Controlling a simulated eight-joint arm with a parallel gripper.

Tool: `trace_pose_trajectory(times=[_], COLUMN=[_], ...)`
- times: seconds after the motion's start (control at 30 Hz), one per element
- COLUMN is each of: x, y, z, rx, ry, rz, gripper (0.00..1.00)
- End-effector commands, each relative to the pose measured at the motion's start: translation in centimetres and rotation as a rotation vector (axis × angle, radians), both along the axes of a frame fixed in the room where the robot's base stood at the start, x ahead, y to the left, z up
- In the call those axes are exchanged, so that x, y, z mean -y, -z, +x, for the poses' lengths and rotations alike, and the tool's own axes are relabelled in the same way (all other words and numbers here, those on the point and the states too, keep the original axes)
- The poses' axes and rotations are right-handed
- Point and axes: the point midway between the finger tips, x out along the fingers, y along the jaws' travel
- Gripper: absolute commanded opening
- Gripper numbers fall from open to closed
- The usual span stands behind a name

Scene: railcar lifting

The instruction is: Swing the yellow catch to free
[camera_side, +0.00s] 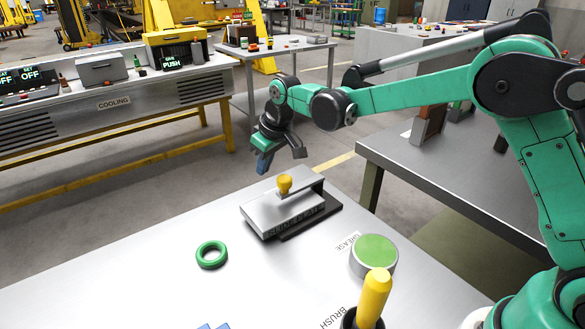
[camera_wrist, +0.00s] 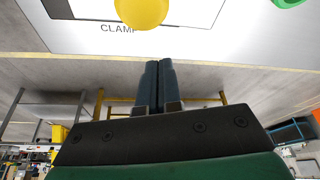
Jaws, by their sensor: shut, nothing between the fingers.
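A yellow knob (camera_side: 285,184), likely the catch, stands on top of a grey metal block (camera_side: 262,216) on the bench. Lettering on the block's front side is too small to read surely. In the wrist view the yellow knob (camera_wrist: 142,10) is cut off by the top edge, near printed letters that begin "CLAMP". My gripper (camera_side: 263,165) hangs behind and left of the knob, apart from it. In the wrist view my gripper's dark blue fingers (camera_wrist: 159,66) are together with nothing between them. Which way the catch is set cannot be told.
A green ring (camera_side: 212,254) lies left of the block on the bench (camera_side: 130,270). A green-topped grease tin (camera_side: 374,254) and a yellow-handled brush (camera_side: 374,292) in a dark holder stand front right. A cooling bench (camera_side: 115,102) is behind left.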

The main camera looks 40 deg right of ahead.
Motion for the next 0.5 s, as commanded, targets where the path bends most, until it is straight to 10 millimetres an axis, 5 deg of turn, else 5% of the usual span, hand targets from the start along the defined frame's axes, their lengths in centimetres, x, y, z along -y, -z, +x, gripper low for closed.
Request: trace_pose_trajectory(times=[0.5], x=[0.8], y=[0.0], z=[-2.5], rx=[0.000], ry=[0.000], rz=[0.000], gripper=[0.00])
